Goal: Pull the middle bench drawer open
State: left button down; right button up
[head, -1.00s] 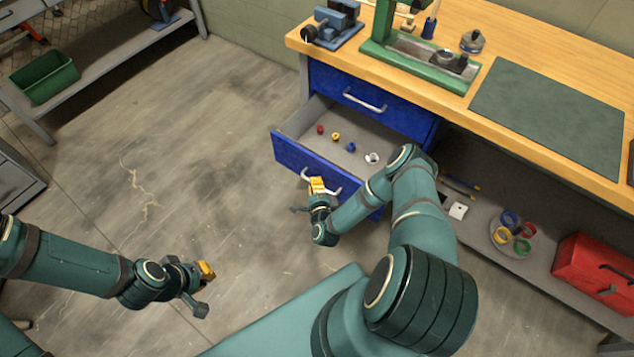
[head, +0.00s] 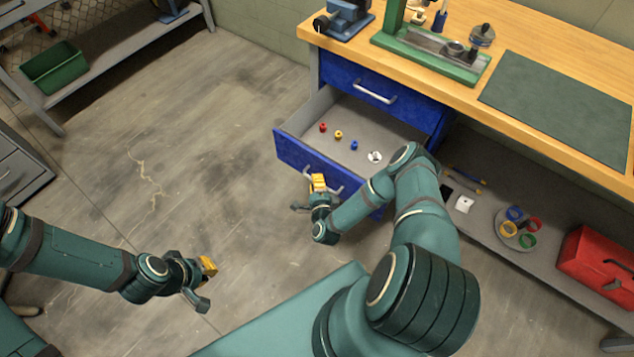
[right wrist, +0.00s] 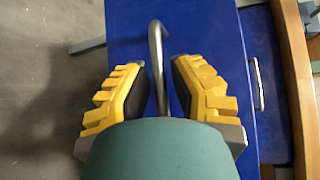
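The middle bench drawer (head: 312,163) is blue and stands well out from the bench, its grey inside showing. Its bar handle (head: 335,190) is on the front face. My right gripper (head: 310,195) is at this handle. In the right wrist view, the handle bar (right wrist: 157,65) lies between the two yellow-backed fingers of the right gripper (right wrist: 158,88), with a gap on both sides, so the gripper is open around it. My left gripper (head: 206,284) is open and empty over the floor, away from the bench.
Several small coloured parts (head: 338,135) lie in the drawer. A shut blue drawer (head: 374,90) is above it. The bench top (head: 465,96) carries a green press and a dark mat. A red toolbox (head: 592,262) sits on the lower shelf. The floor left of the drawer is clear.

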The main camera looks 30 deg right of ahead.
jog(key=shift+o, duration=1)
jog(key=shift+s, duration=0.2)
jog(key=v, duration=1.1)
jog(key=shift+s, duration=0.3)
jog(key=shift+w+a+r, duration=0.1)
jog(key=shift+a, duration=0.05)
